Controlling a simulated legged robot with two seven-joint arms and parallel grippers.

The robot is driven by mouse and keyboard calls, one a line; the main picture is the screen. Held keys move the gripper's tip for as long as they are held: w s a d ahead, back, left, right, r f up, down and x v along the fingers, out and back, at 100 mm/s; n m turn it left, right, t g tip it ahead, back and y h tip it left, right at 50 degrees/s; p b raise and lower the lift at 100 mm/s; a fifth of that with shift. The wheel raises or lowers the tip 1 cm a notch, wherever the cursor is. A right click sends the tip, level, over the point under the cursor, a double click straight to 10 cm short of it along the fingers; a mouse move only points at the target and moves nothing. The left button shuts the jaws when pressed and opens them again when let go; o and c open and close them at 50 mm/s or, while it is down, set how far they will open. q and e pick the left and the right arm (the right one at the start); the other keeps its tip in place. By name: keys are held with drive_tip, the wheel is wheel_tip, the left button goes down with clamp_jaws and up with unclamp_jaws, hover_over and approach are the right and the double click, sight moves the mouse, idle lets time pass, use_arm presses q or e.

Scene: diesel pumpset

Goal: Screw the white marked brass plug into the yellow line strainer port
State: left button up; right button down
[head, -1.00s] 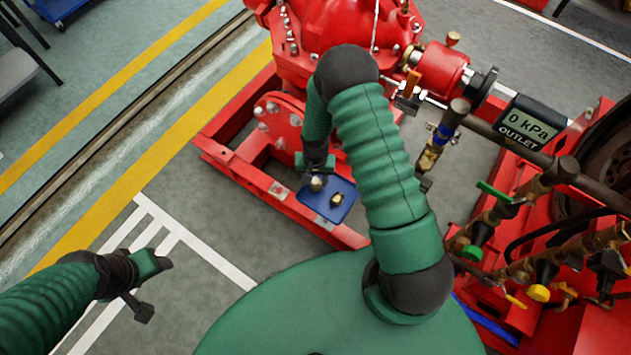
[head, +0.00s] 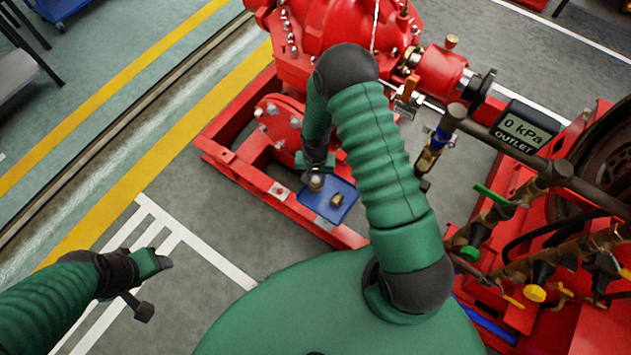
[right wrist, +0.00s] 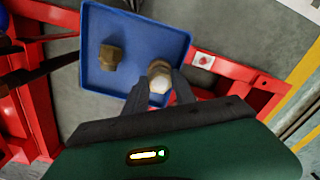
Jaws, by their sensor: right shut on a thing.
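The white marked brass plug (right wrist: 159,80) shows its pale end between the fingers of my right gripper (right wrist: 166,88) in the right wrist view. The gripper is shut on it, at the blue tray. I cannot tell if the plug still touches the tray. In the head view my right gripper (head: 317,178) is at the left corner of the tray, partly hiding this plug. The yellow line strainer (head: 535,293) appears to be the yellow-ended fitting on the brass pipework at lower right; its port is not clear. My left gripper (head: 152,286) is open and empty at lower left.
The blue tray (head: 345,190) also holds a second brass plug (head: 336,200). The tray sits by the red base frame (head: 240,170). A green-ended fitting (head: 468,254), pipes and an outlet gauge (head: 525,130) crowd the right side.

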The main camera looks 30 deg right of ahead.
drive_tip(key=shift+r+p, duration=0.65)
drive_tip(key=shift+r, duration=0.35)
